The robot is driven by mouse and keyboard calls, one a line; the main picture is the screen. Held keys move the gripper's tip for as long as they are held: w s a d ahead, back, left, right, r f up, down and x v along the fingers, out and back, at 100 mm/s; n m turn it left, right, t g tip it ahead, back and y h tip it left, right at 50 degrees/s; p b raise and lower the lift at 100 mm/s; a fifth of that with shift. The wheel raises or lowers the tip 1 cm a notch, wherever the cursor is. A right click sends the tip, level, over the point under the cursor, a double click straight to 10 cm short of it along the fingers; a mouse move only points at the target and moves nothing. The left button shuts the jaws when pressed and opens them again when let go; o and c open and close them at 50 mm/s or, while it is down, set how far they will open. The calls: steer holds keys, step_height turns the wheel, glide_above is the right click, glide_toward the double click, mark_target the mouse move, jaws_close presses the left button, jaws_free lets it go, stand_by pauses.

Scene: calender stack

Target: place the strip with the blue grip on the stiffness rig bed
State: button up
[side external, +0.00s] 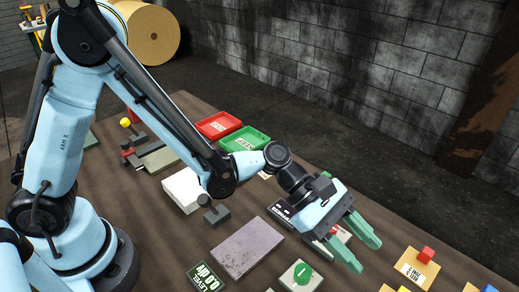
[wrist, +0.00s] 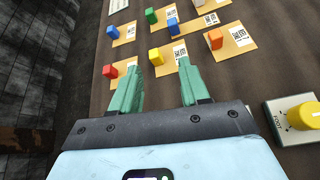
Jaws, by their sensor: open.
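Two blue grips show in the wrist view, a nearer one (wrist: 172,25) ahead between my fingers' lines and one farther left (wrist: 112,32). Each stands upright on a tan card strip with a printed label. In the side external view a blue grip (side external: 489,289) shows at the bottom right edge. My gripper (side external: 368,246) is open and empty above the table, apart from the strips; its green fingers also show in the wrist view (wrist: 161,92). I cannot tell which device is the stiffness rig; a grey slab (side external: 247,248) lies beside a "0.0 div" display (side external: 206,277).
Other strips carry red (wrist: 109,71), yellow (wrist: 155,56), green (wrist: 151,16) and orange (wrist: 215,38) grips, standing close together. A box with a yellow knob (wrist: 303,115) is at right. Red (side external: 217,124) and green (side external: 246,140) trays stand at the back. A box with a green knob (side external: 302,273) stands in front.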

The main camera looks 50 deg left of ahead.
steer(key=a+r+m+t+y, duration=0.2)
steer(key=a+m+y, duration=0.1)
steer(key=a, duration=0.5)
steer(key=w+a+r+m+t+y, duration=0.1)
steer(key=a+r+m+t+y, duration=0.1)
steer(key=a+m, duration=0.3)
steer(key=a+r+y, duration=0.1)
steer(key=a, duration=0.3)
steer(key=shift+w+r, duration=0.15)
steer(key=shift+r, duration=0.05)
steer(key=s+a+m+y, duration=0.2)
steer(key=a, duration=0.3)
steer(key=s+a+r+m+t+y, duration=0.1)
steer(key=a+m+y, duration=0.1)
steer(key=a+m, duration=0.1)
steer(key=s+a+m+t+y, duration=0.1)
steer(key=s+a+m+y, duration=0.1)
steer(key=a, duration=0.4)
steer(key=shift+s+a+r+m, duration=0.2)
steer(key=shift+s+a+m, duration=0.15)
steer(key=shift+m, duration=0.25)
steer(key=shift+c, duration=0.3)
steer(key=shift+s+a, duration=0.1)
steer(key=shift+a, duration=0.1)
steer(key=shift+c, duration=0.7)
